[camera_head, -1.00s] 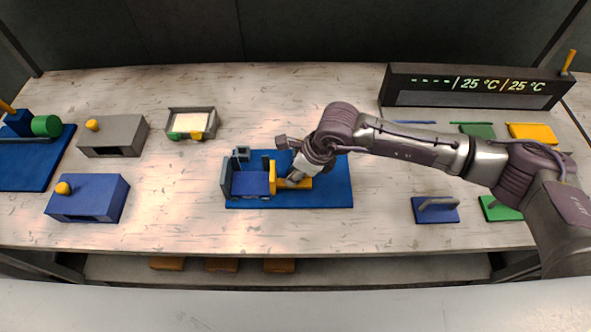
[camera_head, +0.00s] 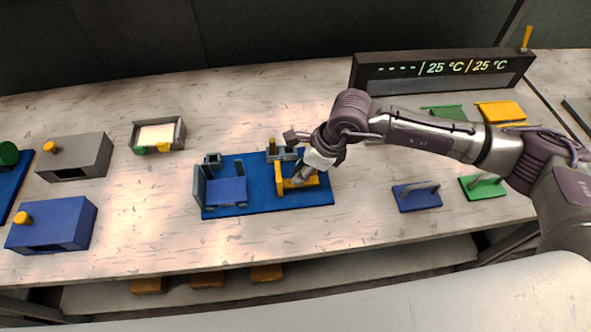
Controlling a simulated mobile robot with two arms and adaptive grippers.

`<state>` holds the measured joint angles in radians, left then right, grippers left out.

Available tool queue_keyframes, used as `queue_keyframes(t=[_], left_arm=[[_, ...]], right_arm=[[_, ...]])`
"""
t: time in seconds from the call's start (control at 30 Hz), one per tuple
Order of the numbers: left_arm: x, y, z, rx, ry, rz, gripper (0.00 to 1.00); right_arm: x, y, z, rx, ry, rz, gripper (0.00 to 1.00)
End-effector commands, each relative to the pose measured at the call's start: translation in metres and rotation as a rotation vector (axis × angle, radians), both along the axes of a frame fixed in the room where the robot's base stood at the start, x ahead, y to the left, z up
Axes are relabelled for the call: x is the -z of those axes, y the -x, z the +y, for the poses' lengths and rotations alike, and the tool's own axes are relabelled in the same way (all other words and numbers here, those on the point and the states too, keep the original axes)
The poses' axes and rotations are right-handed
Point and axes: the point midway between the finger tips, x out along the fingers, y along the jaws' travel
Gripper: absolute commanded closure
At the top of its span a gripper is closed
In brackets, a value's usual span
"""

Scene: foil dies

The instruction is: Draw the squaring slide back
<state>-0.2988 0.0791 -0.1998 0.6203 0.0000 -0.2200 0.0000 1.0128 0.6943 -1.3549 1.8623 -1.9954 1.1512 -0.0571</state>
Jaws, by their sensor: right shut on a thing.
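The yellow squaring slide (camera_head: 318,184) sits on the right half of a blue base plate (camera_head: 246,207), apart from the blue block (camera_head: 227,191) at the plate's left. A grey upright wall (camera_head: 199,187) stands at the block's left side. My right gripper (camera_head: 299,179) reaches down from the right and is shut on the yellow slide; its fingertips are partly hidden by the wrist. My left gripper is not in view.
A grey box (camera_head: 88,153) and a blue box (camera_head: 62,224) with yellow knobs stand at the left. A tray (camera_head: 174,127) is behind the plate. A display panel (camera_head: 440,70) stands at the back right. Blue (camera_head: 417,202) and green (camera_head: 484,191) handled plates lie at right.

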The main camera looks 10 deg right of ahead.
Motion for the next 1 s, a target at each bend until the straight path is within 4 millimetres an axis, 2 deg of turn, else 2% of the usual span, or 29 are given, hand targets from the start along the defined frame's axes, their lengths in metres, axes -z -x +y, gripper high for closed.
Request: queue_keyframes(t=[0.07,0.1,0.2,0.73,0.87,1.0], left_arm=[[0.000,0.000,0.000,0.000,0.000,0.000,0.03],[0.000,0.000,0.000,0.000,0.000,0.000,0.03],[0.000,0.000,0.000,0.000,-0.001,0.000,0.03],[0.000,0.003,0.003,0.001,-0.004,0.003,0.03],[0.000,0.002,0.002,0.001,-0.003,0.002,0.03],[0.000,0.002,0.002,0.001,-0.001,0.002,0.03]], right_arm=[[-0.001,-0.002,-0.002,0.004,0.006,-0.003,1.00],[-0.001,-0.002,-0.002,0.004,0.006,-0.003,0.59],[-0.001,-0.002,-0.002,0.004,0.005,-0.002,0.42],[-0.002,-0.001,-0.002,0.003,0.004,-0.002,0.42],[-0.015,0.001,-0.007,0.003,0.004,-0.003,0.42],[-0.042,0.005,-0.017,0.003,0.002,-0.006,0.42]])
